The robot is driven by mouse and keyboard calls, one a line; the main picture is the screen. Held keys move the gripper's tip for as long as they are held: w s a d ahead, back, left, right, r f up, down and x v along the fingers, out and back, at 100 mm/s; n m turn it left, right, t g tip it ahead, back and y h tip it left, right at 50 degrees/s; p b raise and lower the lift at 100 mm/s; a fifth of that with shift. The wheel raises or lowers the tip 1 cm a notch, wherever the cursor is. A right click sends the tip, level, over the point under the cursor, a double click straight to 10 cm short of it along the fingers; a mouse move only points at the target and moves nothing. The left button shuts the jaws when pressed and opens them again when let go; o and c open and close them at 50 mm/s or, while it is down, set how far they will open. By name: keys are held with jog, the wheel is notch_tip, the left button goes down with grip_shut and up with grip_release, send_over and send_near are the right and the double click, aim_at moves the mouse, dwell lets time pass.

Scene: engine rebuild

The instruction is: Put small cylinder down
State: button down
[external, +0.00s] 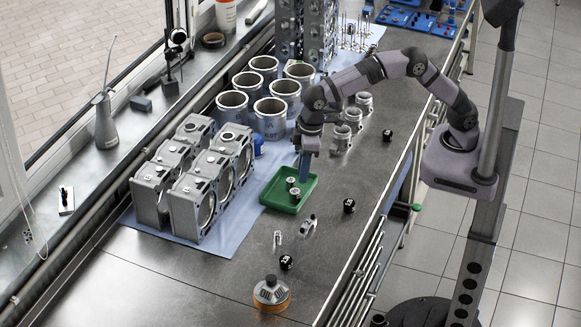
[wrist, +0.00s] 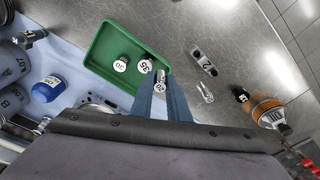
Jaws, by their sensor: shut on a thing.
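My gripper (external: 303,176) points down over the right side of the green tray (external: 274,196). In the wrist view its blue fingers (wrist: 161,92) are shut on a small metal cylinder (wrist: 160,82) with a white numbered end. This cylinder is at the edge of the tray (wrist: 108,42) in that view; whether it touches the tray floor I cannot tell. Two other small cylinders, one marked 30 (wrist: 121,64) and one marked 35 (wrist: 146,65), stand in the tray, close to the held one. The external view does not clearly show the held cylinder.
Engine blocks (external: 202,180) and large cylinder liners (external: 270,118) stand on the blue mat left of and behind the tray. A metal connecting part (external: 308,226), a clear small part (external: 278,238), black numbered caps (external: 286,262) and an orange-based container (external: 271,294) lie in front.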

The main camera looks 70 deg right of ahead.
jog(key=w+d+r+n, duration=0.3)
jog(key=w+d+r, duration=0.1)
jog(key=d, duration=0.3)
jog(key=shift+r, duration=0.65)
notch_tip(320, 180, down, 10)
jog(key=shift+p, duration=1.15)
jog(key=shift+f, duration=0.6)
